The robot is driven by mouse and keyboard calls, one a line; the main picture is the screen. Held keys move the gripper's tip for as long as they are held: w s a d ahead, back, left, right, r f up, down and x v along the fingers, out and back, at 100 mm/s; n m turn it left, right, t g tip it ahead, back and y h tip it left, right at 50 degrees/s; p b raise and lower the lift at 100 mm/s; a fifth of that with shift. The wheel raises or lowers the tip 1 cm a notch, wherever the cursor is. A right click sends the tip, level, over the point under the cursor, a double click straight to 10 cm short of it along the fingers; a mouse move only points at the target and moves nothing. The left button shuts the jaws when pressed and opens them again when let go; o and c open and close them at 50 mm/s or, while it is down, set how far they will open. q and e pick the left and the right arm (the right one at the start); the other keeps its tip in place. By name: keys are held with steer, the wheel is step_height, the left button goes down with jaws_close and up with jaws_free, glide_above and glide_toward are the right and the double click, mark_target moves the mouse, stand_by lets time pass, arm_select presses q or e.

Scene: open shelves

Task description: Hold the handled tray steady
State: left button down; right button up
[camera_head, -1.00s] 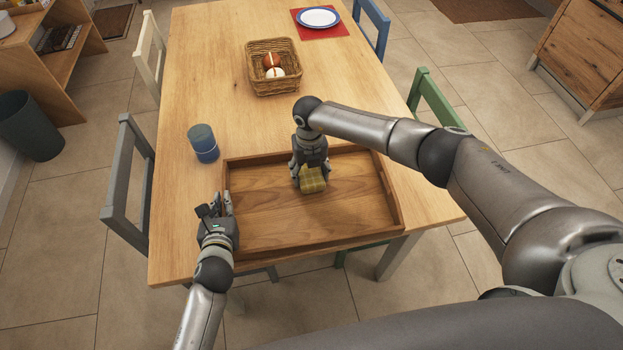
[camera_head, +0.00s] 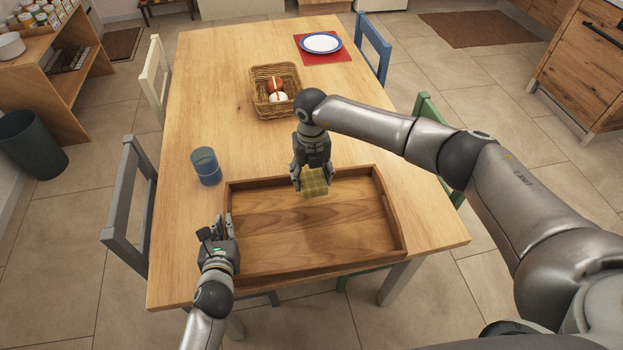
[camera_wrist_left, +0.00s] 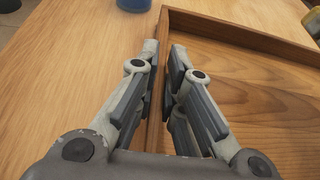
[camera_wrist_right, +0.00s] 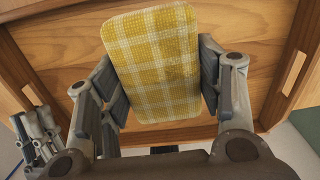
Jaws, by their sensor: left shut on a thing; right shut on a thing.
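The wooden handled tray (camera_head: 285,268) lies flat on the table, with slots in its end walls visible in the right wrist view (camera_wrist_right: 263,118). My left gripper (camera_head: 225,226) is shut on the tray's left wall; in the left wrist view its fingers (camera_wrist_left: 163,75) stand on either side of that wall. My right gripper (camera_head: 312,182) is shut on a yellow checked cloth pad (camera_head: 315,184) near the tray's far wall. In the right wrist view the pad (camera_wrist_right: 155,62) sits between the fingers (camera_wrist_right: 160,85). Whether the pad touches the tray floor is unclear.
A blue cup (camera_head: 206,167) stands just beyond the tray's far left corner. A wicker basket (camera_head: 262,104) with two round items is further back, and a plate (camera_head: 321,43) lies on a red mat (camera_head: 342,58). Chairs surround the table (camera_head: 215,85); its middle is mostly clear.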

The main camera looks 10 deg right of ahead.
stand_by(0.4)
arm_select(q)
steer(key=c, duration=1.5)
jaws_free()
steer(key=v, duration=1.2)
